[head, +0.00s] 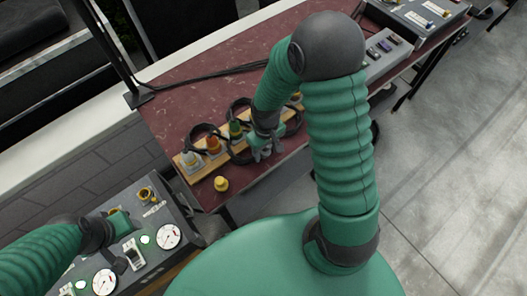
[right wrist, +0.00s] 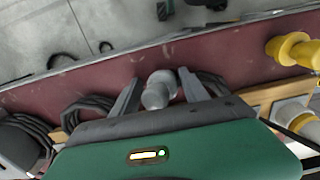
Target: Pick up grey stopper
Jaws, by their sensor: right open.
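A grey stopper (right wrist: 159,89) stands between the two fingers of my right gripper (right wrist: 159,78) in the right wrist view, with a small gap at each side near the tips. The gripper is open. In the head view my right gripper (head: 265,153) points down at the near edge of the wooden rack (head: 205,165), and the grey stopper cannot be made out beside it. My left gripper (head: 121,222) is low at the left over the control panel; its jaws are not clear.
A yellow stopper (head: 221,184) stands on the dark red table (head: 185,85) in front of the rack. Orange (head: 213,146) and green (head: 235,130) stoppers stand in the rack among black cable coils (head: 240,106). A gauge panel (head: 150,255) is at lower left.

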